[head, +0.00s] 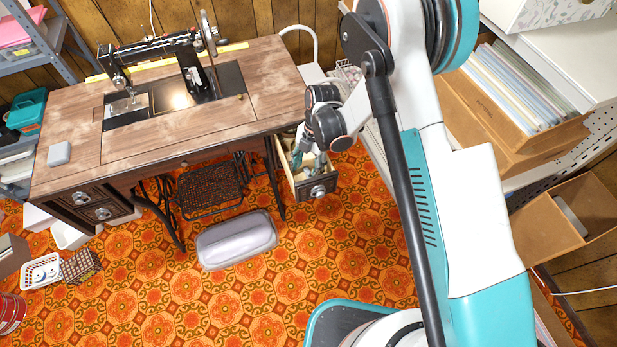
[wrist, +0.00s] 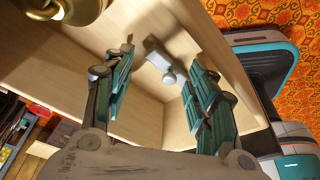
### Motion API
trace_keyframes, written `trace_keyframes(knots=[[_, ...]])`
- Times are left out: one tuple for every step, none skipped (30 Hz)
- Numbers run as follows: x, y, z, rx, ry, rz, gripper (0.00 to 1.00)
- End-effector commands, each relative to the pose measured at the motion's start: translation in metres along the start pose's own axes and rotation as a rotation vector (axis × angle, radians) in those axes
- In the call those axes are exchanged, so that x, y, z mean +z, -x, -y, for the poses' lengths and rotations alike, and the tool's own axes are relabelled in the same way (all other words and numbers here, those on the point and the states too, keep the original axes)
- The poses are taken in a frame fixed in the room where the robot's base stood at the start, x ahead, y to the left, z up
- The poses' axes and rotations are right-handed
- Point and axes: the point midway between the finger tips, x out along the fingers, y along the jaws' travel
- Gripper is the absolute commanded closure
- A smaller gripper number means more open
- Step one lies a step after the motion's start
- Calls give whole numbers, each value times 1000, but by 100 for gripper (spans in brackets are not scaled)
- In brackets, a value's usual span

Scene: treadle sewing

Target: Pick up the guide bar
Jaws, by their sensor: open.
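A small light-grey piece with a rounded knob (wrist: 168,77), which looks like the guide bar, lies in the open wooden drawer (wrist: 150,108) in the wrist view. My gripper (wrist: 161,64) is open, its two green-padded fingers on either side of the piece, with a gap to each. I cannot tell how far above it the fingertips are. In the head view my gripper (head: 308,158) reaches down into the pulled-out drawer (head: 318,187) at the right of the sewing table. The guide bar cannot be made out there.
Drawer walls stand close around my fingers. A brass-coloured round part (wrist: 78,10) shows at the wrist view's upper left. The sewing table (head: 200,135) carries a black sewing machine (head: 150,50).

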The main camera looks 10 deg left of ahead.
Motion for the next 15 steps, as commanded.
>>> trace_keyframes(knots=[[0,0,0,0,0,0,48],[0,0,0,0,0,0,48],[0,0,0,0,0,0,48],[0,1,0,0,0,0,48],[0,1,0,0,0,0,48],[0,1,0,0,0,0,55],[0,1,0,0,0,0,62],[0,1,0,0,0,0,68],[0,1,0,0,0,0,78],[0,1,0,0,0,0,84],[0,1,0,0,0,0,90],[0,1,0,0,0,0,91],[0,1,0,0,0,0,91],[0,1,0,0,0,0,91],[0,1,0,0,0,0,91]])
